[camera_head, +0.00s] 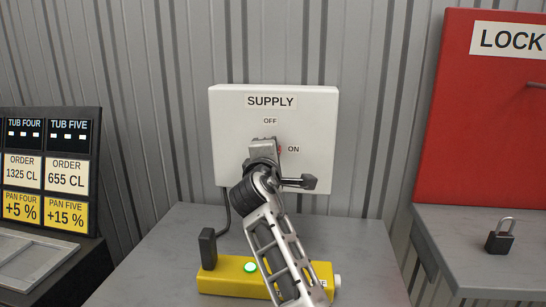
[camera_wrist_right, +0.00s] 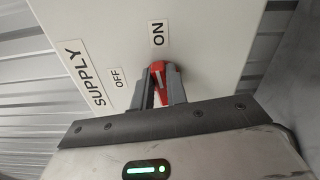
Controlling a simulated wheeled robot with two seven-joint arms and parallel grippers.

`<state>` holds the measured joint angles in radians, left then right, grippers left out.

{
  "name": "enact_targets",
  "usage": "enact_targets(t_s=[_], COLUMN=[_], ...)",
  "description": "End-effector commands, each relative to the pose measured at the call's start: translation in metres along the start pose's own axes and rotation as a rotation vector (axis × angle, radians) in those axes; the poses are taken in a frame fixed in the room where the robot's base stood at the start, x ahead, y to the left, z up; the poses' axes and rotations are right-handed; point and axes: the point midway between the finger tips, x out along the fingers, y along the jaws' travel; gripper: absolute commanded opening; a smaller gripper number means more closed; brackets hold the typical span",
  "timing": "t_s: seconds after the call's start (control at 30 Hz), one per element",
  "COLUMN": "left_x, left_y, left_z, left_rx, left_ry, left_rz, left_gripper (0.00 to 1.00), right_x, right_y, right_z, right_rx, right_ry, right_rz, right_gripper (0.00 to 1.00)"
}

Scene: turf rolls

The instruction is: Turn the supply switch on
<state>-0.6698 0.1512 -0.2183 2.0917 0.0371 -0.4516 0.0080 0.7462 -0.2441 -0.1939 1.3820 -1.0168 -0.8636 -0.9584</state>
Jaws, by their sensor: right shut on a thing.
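The white supply box (camera_head: 313,170) hangs on the corrugated wall, with OFF above its switch and ON to the right. My right gripper (camera_head: 266,148) reaches up to the box and covers most of the red switch (camera_head: 279,150). In the right wrist view the red switch (camera_wrist_right: 158,72) sits between the two grey fingers of my right gripper (camera_wrist_right: 159,88), which are shut on it. The switch's white mark lines up with the ON label (camera_wrist_right: 158,33), and the OFF label (camera_wrist_right: 117,77) lies to one side. My left gripper is not in view.
A yellow control box (camera_head: 222,277) with a lit green button lies on the grey bench (camera_head: 180,245) under my right arm. A padlock (camera_head: 500,238) and red lock board (camera_head: 480,120) are right; an order board (camera_head: 50,165) is left.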

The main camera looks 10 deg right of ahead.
Motion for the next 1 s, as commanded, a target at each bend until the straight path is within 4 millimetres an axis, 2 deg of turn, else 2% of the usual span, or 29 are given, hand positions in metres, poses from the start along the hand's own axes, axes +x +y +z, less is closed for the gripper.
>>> enact_targets(t_s=[0.3,0.87,0.9,0.97,1.0], left_x=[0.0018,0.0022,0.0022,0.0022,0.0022], left_y=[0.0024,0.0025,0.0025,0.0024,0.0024], left_z=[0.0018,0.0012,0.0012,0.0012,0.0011], left_rx=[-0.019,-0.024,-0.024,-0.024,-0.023], left_ry=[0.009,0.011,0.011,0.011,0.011], left_rz=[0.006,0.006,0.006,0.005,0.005], left_gripper=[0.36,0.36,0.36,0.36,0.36], right_x=[0.0001,0.0001,0.0001,0.0001,0.0001], right_y=[-0.002,-0.0014,-0.0014,-0.0014,-0.0014], right_z=[-0.0001,0.0,0.0,0.0,0.0], right_rx=[0.129,0.16,0.16,0.16,0.159], right_ry=[0.0,0.0,0.0,0.0,0.0], right_rz=[0.001,0.001,0.001,0.001,0.001], right_gripper=[0.0,0.0,0.2,0.36,0.36])
